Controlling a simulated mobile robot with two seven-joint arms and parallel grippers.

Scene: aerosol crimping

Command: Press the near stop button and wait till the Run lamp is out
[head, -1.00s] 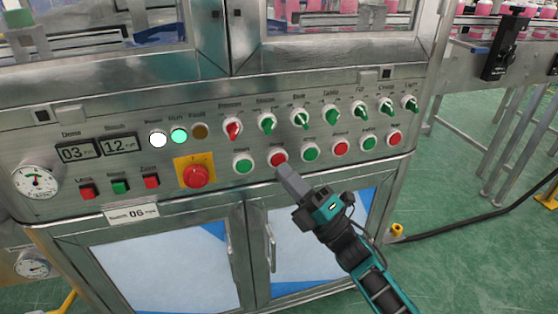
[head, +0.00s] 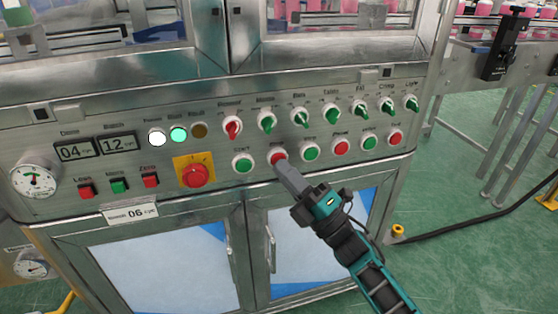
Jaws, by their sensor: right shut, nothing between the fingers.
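The red stop button (head: 277,154) sits in the lower row of the panel, just right of the green start button (head: 243,164). My right gripper (head: 283,167) is shut and empty. Its tip is at the lower edge of the stop button and covers part of it. I cannot tell whether it touches the button or whether the button is pushed in. My left gripper is not in view.
A large red emergency button (head: 196,176) on a yellow plate is left of the start button. Other green and red buttons and a row of selector switches (head: 300,119) are close by. The counter display (head: 75,150) reads 04. Cabinet doors (head: 165,262) lie below.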

